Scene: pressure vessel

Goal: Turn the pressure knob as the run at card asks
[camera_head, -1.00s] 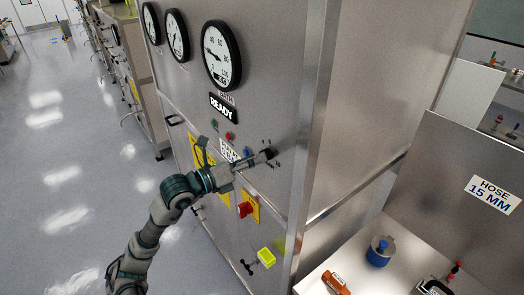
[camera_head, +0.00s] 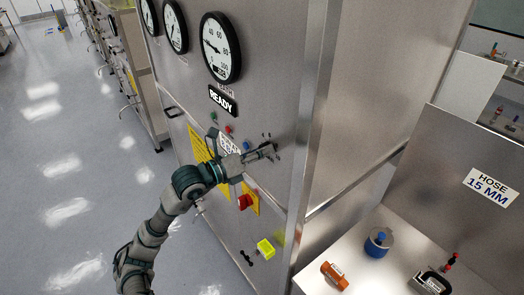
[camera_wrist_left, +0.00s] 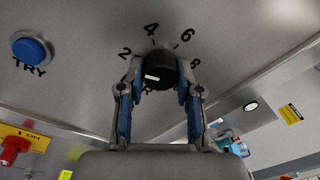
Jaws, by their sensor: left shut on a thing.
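The black pressure knob (camera_wrist_left: 160,68) sits on the grey panel, with the digits 2, 4, 6 and 8 around it. A short white mark shows on its face, towards the lower left in the wrist view. My left gripper (camera_wrist_left: 160,82) is shut on the knob, one finger on each side. In the head view my left gripper (camera_head: 266,153) reaches the panel and hides most of the knob. A white card (camera_head: 229,143) on the panel is partly covered by my arm, and I cannot read its text. My right gripper is not in view.
A READY sign (camera_head: 222,101) sits below a large gauge (camera_head: 220,47). A blue TRY button (camera_wrist_left: 32,48) and a red switch (camera_head: 245,201) on a yellow plate are near the knob. The bench (camera_head: 318,258) at right holds an orange cylinder (camera_head: 335,275) and a blue-topped pot (camera_head: 379,243).

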